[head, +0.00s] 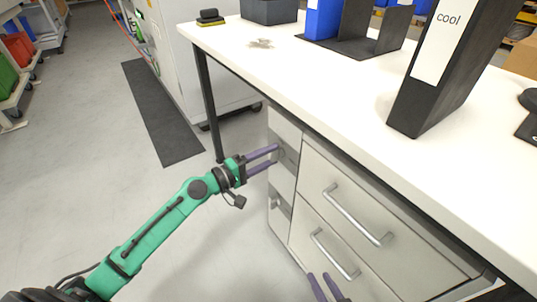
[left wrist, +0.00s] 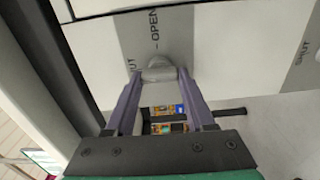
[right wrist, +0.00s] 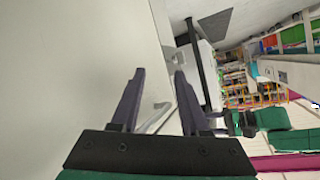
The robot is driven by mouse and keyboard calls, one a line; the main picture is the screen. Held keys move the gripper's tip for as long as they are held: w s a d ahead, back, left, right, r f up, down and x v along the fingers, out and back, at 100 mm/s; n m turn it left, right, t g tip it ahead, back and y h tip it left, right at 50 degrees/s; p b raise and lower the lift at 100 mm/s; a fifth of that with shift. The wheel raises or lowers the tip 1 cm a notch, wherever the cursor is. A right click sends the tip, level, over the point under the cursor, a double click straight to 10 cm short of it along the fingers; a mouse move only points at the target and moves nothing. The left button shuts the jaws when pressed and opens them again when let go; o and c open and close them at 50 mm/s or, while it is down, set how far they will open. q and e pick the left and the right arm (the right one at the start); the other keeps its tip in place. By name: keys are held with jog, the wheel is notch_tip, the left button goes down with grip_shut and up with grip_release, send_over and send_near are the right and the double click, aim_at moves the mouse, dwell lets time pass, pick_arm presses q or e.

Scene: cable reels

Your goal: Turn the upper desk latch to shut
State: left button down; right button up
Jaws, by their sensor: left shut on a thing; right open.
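The desk's side panel has a grey strip with the upper latch (left wrist: 160,70), a small grey knob. In the left wrist view the word OPEN stands beyond the knob and SHUT to its left; which way the knob points is hard to tell. My left gripper (head: 277,158) is shut on this knob, with one purple finger on each side; it shows close up in the left wrist view (left wrist: 158,77). The lower latch (head: 275,203) sits below on the same panel. My right gripper (head: 327,281) is open and empty, low in front of the drawers; its fingers show in the right wrist view (right wrist: 159,75).
Two drawers with bar handles, upper (head: 357,215) and lower (head: 335,254), are to the right of the latches. The white desktop (head: 330,85) overhangs them and carries a black binder (head: 455,50) marked "cool". The floor (head: 110,190) left of the desk is free.

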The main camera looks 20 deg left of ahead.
dwell(0.6)
pick_arm(q)
jog(key=shift+c, duration=1.3)
grip_release()
jog(key=b+v, duration=0.1)
jog(key=v, duration=1.3)
jog(key=shift+s, duration=0.25)
jog(key=shift+a, duration=0.15)
